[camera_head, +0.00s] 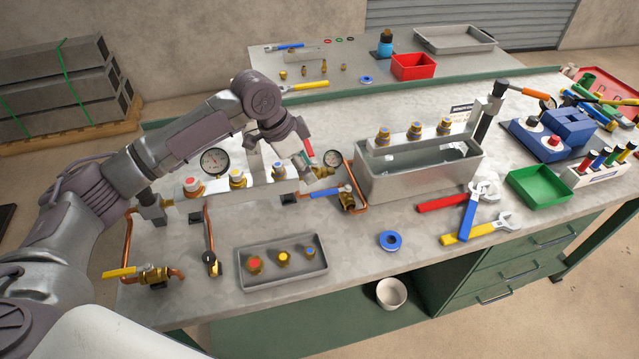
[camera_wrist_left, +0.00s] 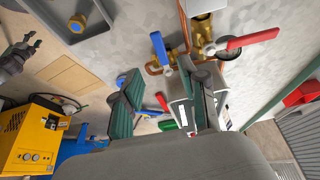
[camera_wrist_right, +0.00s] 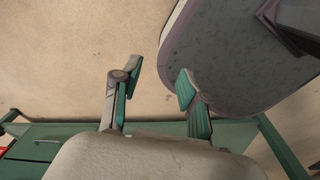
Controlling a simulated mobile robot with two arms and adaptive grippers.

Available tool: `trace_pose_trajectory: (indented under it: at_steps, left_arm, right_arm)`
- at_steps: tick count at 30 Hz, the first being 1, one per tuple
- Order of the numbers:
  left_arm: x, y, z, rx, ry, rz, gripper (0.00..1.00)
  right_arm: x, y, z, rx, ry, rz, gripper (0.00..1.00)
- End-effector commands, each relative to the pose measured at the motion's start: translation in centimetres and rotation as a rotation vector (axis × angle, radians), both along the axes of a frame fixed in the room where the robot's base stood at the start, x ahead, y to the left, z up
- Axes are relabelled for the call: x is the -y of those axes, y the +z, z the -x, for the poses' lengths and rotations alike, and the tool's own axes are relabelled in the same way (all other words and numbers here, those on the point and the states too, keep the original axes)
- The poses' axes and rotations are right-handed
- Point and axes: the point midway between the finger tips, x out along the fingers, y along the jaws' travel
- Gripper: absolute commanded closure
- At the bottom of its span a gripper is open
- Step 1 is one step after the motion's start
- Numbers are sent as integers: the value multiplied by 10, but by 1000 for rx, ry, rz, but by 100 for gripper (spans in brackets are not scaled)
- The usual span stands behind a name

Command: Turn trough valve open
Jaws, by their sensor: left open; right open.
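A brass valve (camera_head: 347,200) with a blue lever (camera_head: 322,193) sits on a copper pipe at the left end of the metal trough (camera_head: 415,183). In the left wrist view, the blue lever (camera_wrist_left: 160,48) shows near a brass valve with a red lever (camera_wrist_left: 250,40). My left gripper (camera_head: 318,180) is open and empty, just above and beside the blue lever in the head view. In the left wrist view its fingers (camera_wrist_left: 166,102) are spread, with the blue lever beyond them. My right gripper (camera_wrist_right: 157,95) is open and empty, over the floor. I cannot tell whether the left fingers touch anything.
Pressure gauges (camera_head: 214,161) and copper pipes stand around the left arm. A grey tray (camera_head: 285,285) with fittings, blue tape (camera_head: 390,240) and wrenches (camera_head: 470,215) lie in front. A green bin (camera_head: 540,187) is at right. The bench front edge is mostly clear.

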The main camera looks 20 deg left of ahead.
Motion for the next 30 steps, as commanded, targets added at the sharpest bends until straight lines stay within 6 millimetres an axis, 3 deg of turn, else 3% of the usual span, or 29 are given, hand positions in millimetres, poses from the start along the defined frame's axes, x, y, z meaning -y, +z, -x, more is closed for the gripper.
trace_pose_trajectory:
  at_steps: [6,12,24,26,30]
  left_arm:
    - [15,-41,-9,-2,0,0,57]
    - [23,-66,-16,0,1,0,57]
    - [26,-75,-17,2,-1,0,57]
    - [26,-75,-17,1,-1,-1,64]
    - [26,-75,-17,1,-1,-1,87]
  right_arm:
    - [1,9,-7,10,0,1,57]
    - [1,13,-12,18,1,1,57]
    - [2,13,-12,18,1,1,57]
    - [1,13,-12,18,1,1,57]
    - [2,13,-12,18,1,1,57]
